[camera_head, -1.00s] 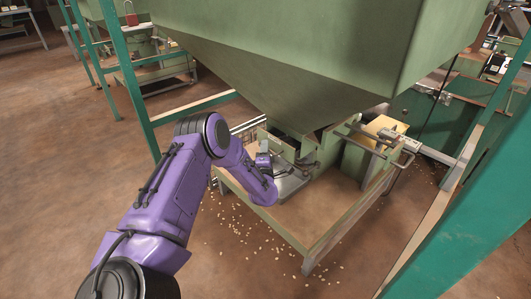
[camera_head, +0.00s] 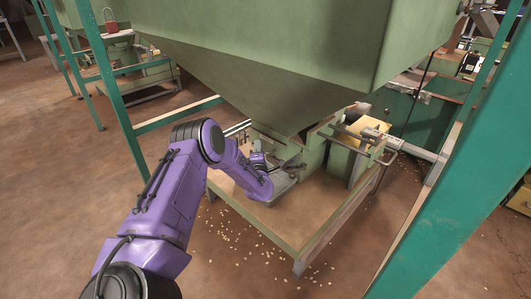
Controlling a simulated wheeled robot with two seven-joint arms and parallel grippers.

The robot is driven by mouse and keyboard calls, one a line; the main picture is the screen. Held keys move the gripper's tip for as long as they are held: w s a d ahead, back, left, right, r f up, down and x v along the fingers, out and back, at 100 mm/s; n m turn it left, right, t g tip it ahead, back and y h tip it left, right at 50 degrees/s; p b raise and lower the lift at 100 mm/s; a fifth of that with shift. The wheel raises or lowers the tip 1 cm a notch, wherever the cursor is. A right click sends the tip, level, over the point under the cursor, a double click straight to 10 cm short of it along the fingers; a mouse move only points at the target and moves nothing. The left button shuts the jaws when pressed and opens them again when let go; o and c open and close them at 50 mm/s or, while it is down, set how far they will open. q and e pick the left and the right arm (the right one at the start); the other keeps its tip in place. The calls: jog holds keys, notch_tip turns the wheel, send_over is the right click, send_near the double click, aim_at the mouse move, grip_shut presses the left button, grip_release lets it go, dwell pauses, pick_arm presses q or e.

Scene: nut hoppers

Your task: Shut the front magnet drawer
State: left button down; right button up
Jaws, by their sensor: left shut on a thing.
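The green hopper (camera_head: 265,75) narrows down to a low table (camera_head: 290,225) with a drawer housing (camera_head: 312,152) under its outlet. A grey metal plate (camera_head: 281,187), which may be part of the front magnet drawer, lies at the near left side of the housing. My left gripper (camera_head: 262,164) is at this side, beside the plate, with its jaws shut on a small part, apparently the drawer's handle. My forearm and wrist partly hide the fingers and that part. I cannot tell how far the drawer stands out. My right gripper is not in view.
A bar handle (camera_head: 384,152) sticks out at the right of the housing. Green frame posts stand at left (camera_head: 105,80) and at right (camera_head: 455,150). Loose nuts (camera_head: 270,252) lie scattered on the floor. The near part of the tabletop is clear.

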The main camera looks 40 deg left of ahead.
pick_arm(q)
jog(key=c, duration=1.2)
grip_release()
jog(key=shift+w+d+r, duration=0.1)
jog(key=shift+w, duration=0.15)
jog(key=shift+s, duration=0.1)
jog(key=shift+s+d, duration=0.15)
jog(key=shift+d, duration=0.15)
jog(key=p+v, duration=0.3)
jog(key=v, duration=0.6)
jog(key=shift+s+d, duration=0.1)
jog(key=shift+s, duration=0.3)
jog(key=shift+s, duration=0.1)
